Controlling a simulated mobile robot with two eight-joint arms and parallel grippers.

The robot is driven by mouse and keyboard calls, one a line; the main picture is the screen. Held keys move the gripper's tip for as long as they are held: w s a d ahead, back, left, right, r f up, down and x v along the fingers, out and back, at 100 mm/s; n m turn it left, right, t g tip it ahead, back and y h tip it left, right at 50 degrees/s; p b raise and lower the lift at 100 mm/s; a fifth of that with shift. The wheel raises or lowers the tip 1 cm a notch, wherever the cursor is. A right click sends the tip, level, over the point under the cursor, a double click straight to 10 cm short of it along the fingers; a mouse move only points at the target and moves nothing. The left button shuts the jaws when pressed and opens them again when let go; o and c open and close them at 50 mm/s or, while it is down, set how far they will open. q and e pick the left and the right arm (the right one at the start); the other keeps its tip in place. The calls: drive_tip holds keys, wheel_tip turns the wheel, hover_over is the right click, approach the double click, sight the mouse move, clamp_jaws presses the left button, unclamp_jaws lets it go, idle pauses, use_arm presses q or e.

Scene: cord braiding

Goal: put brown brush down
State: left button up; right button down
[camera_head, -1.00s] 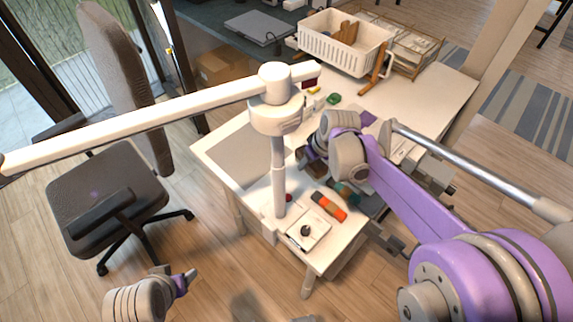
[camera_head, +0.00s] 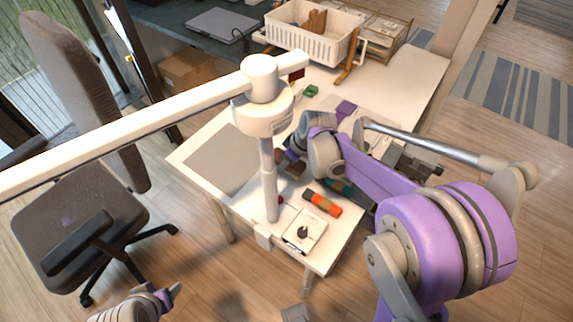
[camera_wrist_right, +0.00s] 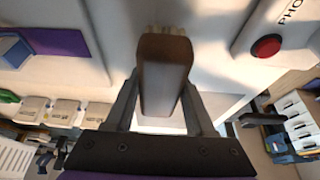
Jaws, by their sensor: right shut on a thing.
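My right gripper (camera_wrist_right: 160,108) is shut on the brown brush (camera_wrist_right: 163,72), a dark brown block with pale bristles at its far end in the right wrist view. In the head view the right gripper (camera_head: 290,160) is over the white table (camera_head: 400,105), behind the lamp post; my arm largely hides the brush there. I cannot tell whether the brush touches the table. My left gripper (camera_head: 170,296) hangs low at the bottom left, away from the table; its jaw opening is too small to judge.
A white lamp (camera_head: 267,180) with a long arm stands close left of my right gripper. An orange and black object (camera_head: 322,203) and a white box (camera_head: 303,232) lie toward the table's front. A white basket (camera_head: 308,38) stands at the back. A grey mat (camera_head: 222,160) area is clear.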

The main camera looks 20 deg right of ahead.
drive_tip(key=shift+f, duration=0.75)
drive_tip(key=shift+f, duration=0.1)
drive_tip(key=shift+f, duration=0.15)
drive_tip(key=shift+c, duration=2.3)
unclamp_jaws()
drive_tip(key=shift+s+b, duration=0.15)
drive_tip(key=shift+b, duration=0.15)
drive_tip(key=shift+o, duration=1)
drive_tip(key=shift+f, duration=0.1)
